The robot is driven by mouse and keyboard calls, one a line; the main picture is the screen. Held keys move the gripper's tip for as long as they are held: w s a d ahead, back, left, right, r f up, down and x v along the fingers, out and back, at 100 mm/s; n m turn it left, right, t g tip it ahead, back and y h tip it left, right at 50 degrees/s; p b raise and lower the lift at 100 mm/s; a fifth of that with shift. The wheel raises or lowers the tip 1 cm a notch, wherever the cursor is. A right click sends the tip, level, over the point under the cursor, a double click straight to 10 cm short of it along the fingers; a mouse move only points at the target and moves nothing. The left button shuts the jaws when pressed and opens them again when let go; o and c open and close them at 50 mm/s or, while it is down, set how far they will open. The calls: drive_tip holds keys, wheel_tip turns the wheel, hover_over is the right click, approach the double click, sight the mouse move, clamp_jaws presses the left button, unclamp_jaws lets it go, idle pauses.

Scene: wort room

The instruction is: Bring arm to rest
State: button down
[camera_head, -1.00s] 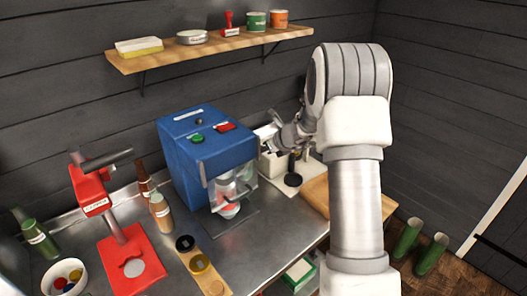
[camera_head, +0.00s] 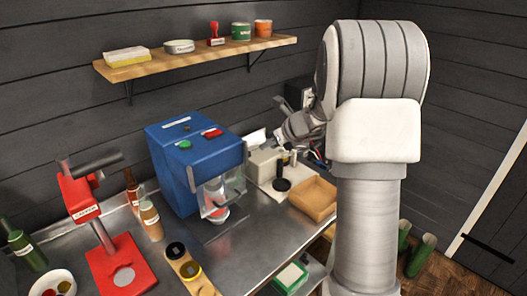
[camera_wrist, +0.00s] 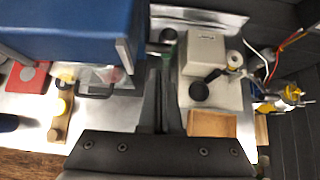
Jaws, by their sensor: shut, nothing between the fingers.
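My arm rises large on the right of the head view, its elbow in front of the wall. My gripper (camera_wrist: 158,75) shows in the wrist view with its two dark fingers together and nothing between them. It is above the counter, between the blue machine (camera_wrist: 65,30) and a white-grey device (camera_wrist: 205,55). In the head view my arm hides part of the hand, which is near the back wall to the right of the blue machine (camera_head: 190,165).
A red press (camera_head: 120,262), bottles (camera_head: 150,220) and a strip with round pots (camera_head: 187,270) stand on the metal counter (camera_head: 235,245). A wooden tray (camera_head: 313,200) lies right of the machine. A wall shelf (camera_head: 200,60) holds small items. Green cylinders (camera_head: 420,255) stand on the floor.

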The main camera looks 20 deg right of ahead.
drive_tip(key=shift+r, duration=0.15)
idle(0.3)
drive_tip(key=s+a+r+n+g+b, duration=0.1)
drive_tip(key=s+a+r+n, duration=0.3)
drive_tip(key=s+a+n, duration=0.3)
drive_tip(key=s+a+r+n+g, duration=0.2)
drive_tip(key=s+a+r+n, duration=0.3)
drive_tip(key=s+n, duration=0.45)
drive_tip(key=s+f+n+h, duration=0.1)
drive_tip(key=s+n, duration=0.6)
drive_tip(key=s, duration=0.2)
drive_tip(key=s+f+n+h+b, duration=0.1)
drive_tip(key=s+n+h, duration=0.1)
drive_tip(key=s+n, duration=0.6)
drive_tip(key=shift+s+a+f+h, duration=0.15)
drive_tip(key=shift+s+f+h, duration=0.15)
drive_tip(key=shift+s, duration=0.75)
